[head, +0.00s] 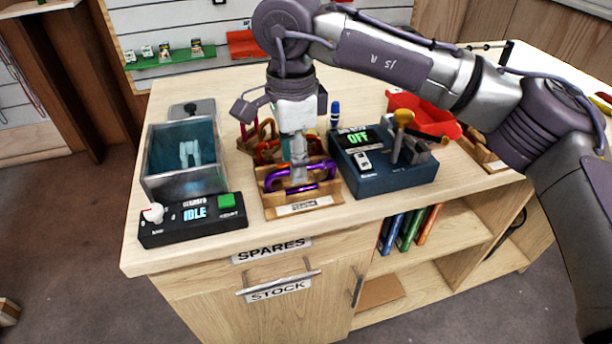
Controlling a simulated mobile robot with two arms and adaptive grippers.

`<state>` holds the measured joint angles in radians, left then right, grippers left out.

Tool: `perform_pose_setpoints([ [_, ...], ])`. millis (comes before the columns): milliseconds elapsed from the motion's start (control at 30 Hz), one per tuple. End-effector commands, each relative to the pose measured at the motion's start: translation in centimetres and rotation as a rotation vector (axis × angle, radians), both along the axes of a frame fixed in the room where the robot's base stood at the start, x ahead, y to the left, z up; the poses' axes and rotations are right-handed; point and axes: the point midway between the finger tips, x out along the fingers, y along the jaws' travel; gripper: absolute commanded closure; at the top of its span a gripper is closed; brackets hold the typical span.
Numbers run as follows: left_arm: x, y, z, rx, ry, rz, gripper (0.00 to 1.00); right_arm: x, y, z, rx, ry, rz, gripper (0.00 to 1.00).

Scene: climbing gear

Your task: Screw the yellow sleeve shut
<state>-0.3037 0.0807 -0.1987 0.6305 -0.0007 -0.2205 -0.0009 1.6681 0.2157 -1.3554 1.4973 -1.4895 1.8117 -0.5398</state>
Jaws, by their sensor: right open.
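My right gripper (299,172) points straight down over a wooden rack (300,205) on the counter. It is open, with its fingers at a purple carabiner (318,168) in the front of the rack; I cannot tell whether they touch it. More carabiners, orange-red (268,150) and dark red with an olive-yellow part (246,136), stand behind, partly hidden by the gripper. I cannot make out a yellow sleeve for certain at this size. My left gripper is out of view.
Left of the rack are a clear-walled tank (185,180) and a control box reading IDLE (195,216). Right of it stands a blue device reading OFF (385,178) with a yellow-topped post (403,118). A red tray (425,115) lies behind.

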Motion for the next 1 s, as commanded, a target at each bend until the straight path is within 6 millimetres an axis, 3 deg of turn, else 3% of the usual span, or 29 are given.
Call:
perform_pose_setpoints([
  [1000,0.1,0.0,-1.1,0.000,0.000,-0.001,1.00,-1.8,-0.5,-0.2,0.000,0.001,0.000,0.54],
])
